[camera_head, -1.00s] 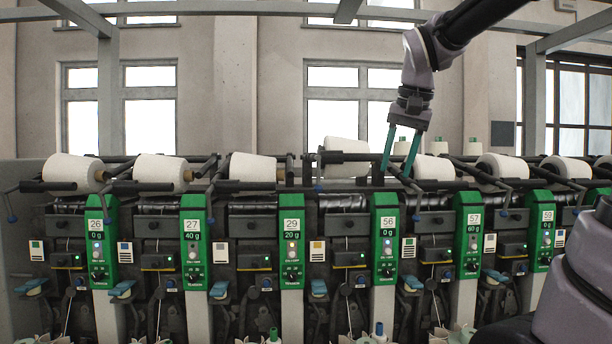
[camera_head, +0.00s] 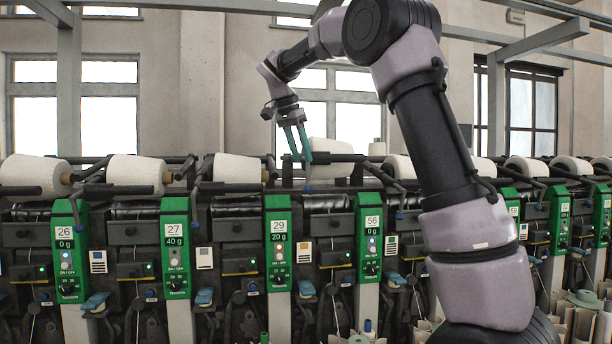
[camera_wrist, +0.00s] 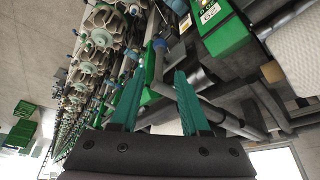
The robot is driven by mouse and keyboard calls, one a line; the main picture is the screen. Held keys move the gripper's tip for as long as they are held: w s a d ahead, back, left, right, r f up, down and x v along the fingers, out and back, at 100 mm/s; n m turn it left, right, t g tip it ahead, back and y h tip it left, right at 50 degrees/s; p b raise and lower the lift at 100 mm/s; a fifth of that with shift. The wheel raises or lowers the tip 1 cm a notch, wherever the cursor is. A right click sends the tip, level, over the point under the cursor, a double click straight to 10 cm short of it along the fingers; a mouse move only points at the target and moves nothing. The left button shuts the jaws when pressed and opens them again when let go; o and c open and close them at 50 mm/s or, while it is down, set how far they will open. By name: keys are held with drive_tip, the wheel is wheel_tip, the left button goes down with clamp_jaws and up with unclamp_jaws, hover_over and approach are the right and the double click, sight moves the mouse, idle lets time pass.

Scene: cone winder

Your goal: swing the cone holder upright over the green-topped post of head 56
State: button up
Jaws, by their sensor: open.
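The post of head 56 is a grey column with a green panel (camera_head: 369,240) on top, marked 56. Behind and left of it lies a dark cone holder bar (camera_head: 334,158), roughly level, with a white cone (camera_head: 328,147) behind it. My gripper (camera_head: 299,160) is open, its teal fingers pointing down at the left end of this bar, between heads 29 and 56. I cannot tell whether they touch the bar. In the wrist view the open fingers (camera_wrist: 156,95) have dark bars and rods beyond them, with nothing clearly held.
The green panel of head 29 (camera_head: 278,243) stands below my gripper; a green panel (camera_wrist: 226,30) also shows in the wrist view. White cones (camera_head: 237,168) lie along the row on both sides. My arm hides heads right of 56.

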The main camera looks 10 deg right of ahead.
sight(308, 185)
drive_tip(key=x, duration=0.6)
drive_tip(key=shift+d+f, duration=0.2)
drive_tip(key=shift+f, duration=0.2)
clamp_jaws()
idle(1.0)
